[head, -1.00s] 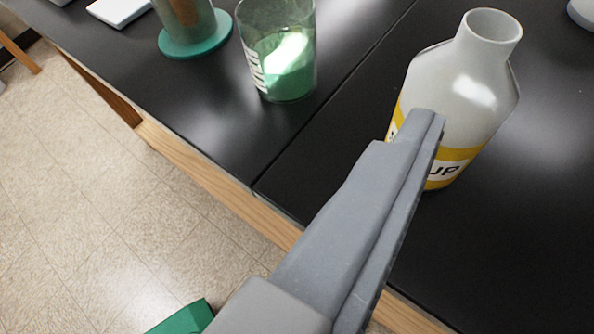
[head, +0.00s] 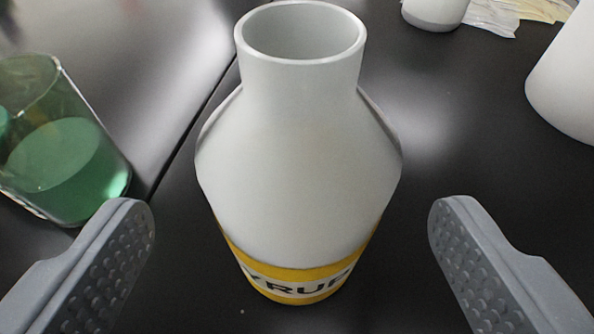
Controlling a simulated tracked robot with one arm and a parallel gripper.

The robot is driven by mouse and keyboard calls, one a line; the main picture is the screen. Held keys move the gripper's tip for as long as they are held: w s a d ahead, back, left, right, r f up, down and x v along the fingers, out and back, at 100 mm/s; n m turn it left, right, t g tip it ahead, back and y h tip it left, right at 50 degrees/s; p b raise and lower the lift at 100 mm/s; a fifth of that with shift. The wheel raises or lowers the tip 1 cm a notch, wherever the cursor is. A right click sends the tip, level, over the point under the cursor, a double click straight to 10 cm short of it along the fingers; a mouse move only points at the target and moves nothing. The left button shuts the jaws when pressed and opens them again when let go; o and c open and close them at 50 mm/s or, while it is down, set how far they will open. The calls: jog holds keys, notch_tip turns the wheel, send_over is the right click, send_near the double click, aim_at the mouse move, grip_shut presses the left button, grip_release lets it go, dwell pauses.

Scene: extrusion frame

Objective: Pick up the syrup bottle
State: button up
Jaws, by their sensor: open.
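The syrup bottle (head: 298,170) stands upright on the black tabletop in the middle of the head view. It is white-grey with an open round mouth at the top and a yellow band low down with part of the word SYRUP showing. My gripper (head: 290,218) is open, with one grey textured finger to the left of the bottle and one to the right. Dark table shows between each finger and the bottle in the picture, and the gripper holds nothing.
A glass beaker with green liquid (head: 65,160) stands on the left, close behind the left finger. A white rounded object (head: 568,85) is at the right edge. A small white container (head: 434,12) and crumpled pale material (head: 515,12) lie at the back. A seam crosses the tabletop (head: 450,130).

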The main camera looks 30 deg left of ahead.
aim_at(298, 187)
jog(key=x, duration=0.5)
jog(key=shift+d+f, duration=0.1)
jog(key=shift+f, duration=0.1)
jog(key=c, duration=1.1)
